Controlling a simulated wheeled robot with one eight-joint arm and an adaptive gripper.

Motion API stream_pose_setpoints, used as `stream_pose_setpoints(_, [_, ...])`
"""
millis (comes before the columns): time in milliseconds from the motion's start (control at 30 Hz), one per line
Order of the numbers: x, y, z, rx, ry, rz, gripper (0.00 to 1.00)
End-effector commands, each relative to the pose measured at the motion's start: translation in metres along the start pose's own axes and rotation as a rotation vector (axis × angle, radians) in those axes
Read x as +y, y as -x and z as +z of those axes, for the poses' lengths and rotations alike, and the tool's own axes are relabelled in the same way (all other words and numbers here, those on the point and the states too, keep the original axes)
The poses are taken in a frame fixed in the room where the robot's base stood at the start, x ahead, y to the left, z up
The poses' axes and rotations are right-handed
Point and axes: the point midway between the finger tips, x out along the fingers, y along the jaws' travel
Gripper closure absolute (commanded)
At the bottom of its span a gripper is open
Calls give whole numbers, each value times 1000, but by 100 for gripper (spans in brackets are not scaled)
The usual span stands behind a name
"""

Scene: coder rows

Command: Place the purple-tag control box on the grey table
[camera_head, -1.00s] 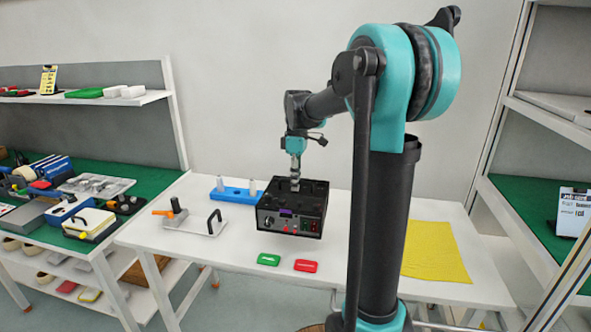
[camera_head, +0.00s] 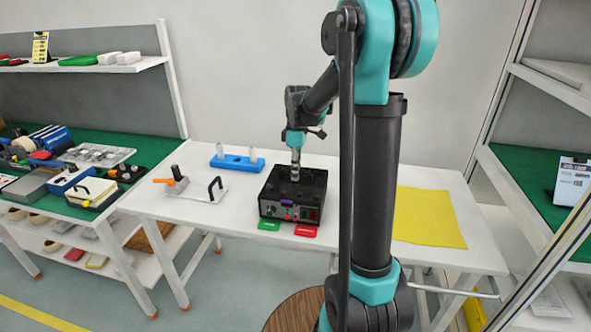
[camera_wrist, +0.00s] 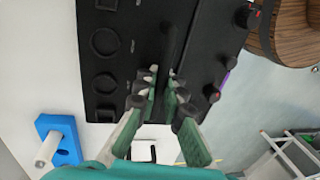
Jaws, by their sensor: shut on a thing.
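The black control box (camera_head: 293,196) carries a purple tag (camera_head: 287,203) on its front, among knobs and buttons. It is level at the white-grey table (camera_head: 240,223), low over or on its surface; I cannot tell whether its underside touches. My gripper (camera_head: 295,176) points down onto the top of the box and is shut on it. In the wrist view the fingertips (camera_wrist: 164,76) close on a raised part in the middle of the box top (camera_wrist: 140,35). The tag shows there only as a purple sliver at the right edge.
A green piece (camera_head: 269,225) and a red piece (camera_head: 305,231) lie at the box's front edge. A blue block with pegs (camera_head: 237,163) and a plate with handles (camera_head: 195,190) stand to the left. A yellow cloth (camera_head: 428,217) lies right, beyond my arm. A crowded green bench is far left.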

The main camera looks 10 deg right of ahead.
Motion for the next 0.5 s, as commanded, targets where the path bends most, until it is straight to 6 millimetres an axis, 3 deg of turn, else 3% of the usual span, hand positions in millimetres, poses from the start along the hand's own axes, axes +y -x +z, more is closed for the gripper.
stream_pose_setpoints(100, [0,0,0,0,0,-1,100])
stream_pose_setpoints(133, [0,0,0,0,0,0,92])
stream_pose_setpoints(300, [0,0,0,0,0,0,71])
stream_pose_setpoints(500, [0,0,0,0,0,0,70])
